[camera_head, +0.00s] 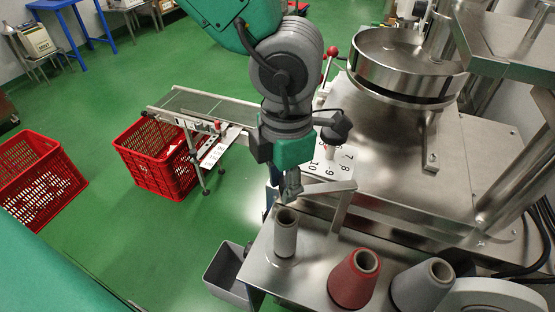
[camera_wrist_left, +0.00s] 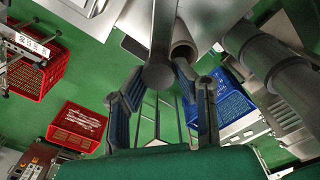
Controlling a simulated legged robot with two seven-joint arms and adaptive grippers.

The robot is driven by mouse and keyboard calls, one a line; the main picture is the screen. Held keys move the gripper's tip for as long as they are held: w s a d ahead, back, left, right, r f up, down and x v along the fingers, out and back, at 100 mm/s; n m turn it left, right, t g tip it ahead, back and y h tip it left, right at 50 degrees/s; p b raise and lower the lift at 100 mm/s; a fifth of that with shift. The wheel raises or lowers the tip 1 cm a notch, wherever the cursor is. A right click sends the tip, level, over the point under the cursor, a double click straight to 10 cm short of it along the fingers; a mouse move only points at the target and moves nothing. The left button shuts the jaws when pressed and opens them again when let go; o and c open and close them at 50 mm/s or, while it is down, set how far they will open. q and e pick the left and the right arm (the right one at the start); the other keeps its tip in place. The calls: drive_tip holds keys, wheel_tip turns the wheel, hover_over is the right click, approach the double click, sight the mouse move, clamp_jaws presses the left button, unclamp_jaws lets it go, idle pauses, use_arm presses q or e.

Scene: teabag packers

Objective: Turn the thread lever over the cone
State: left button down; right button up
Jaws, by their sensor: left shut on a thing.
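The thread lever (camera_head: 328,187) is a bare metal arm on a bent post at the front of the steel machine. My left gripper (camera_head: 291,188) reaches down to its free end and is shut on it. In the left wrist view the lever (camera_wrist_left: 161,40) runs in from the top, its rounded end between the fingers of the left gripper (camera_wrist_left: 165,100). A slim grey cone (camera_head: 285,238) stands upright on the steel ledge just below the gripper. Its hollow top shows beside the lever in the wrist view (camera_wrist_left: 184,50). My right gripper is not in view.
A red cone (camera_head: 352,282) and another grey cone (camera_head: 421,287) stand to the right on the ledge. A round steel bowl (camera_head: 405,68) tops the machine. A small conveyor (camera_head: 205,105) and red crates (camera_head: 150,160) are at left. A grey bin (camera_head: 228,272) hangs below the ledge.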

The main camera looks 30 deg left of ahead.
use_arm(q)
drive_tip(key=shift+s+d+r+n+p, duration=0.2)
drive_tip(key=shift+s+d+n, duration=0.15)
drive_tip(key=shift+d+n, duration=0.3)
drive_tip(key=shift+s+d+r+n+p, duration=0.1)
drive_tip(key=shift+s+d+n+p, duration=0.15)
drive_tip(key=shift+d+n, duration=0.35)
drive_tip(key=c, duration=1.3)
unclamp_jaws()
wheel_tip(320, 180, up, 12)
drive_tip(key=d, duration=0.1)
drive_tip(key=shift+f, duration=0.15)
drive_tip(key=shift+w+a, duration=0.1)
drive_tip(key=shift+a, duration=0.15)
drive_tip(key=shift+a, duration=0.15)
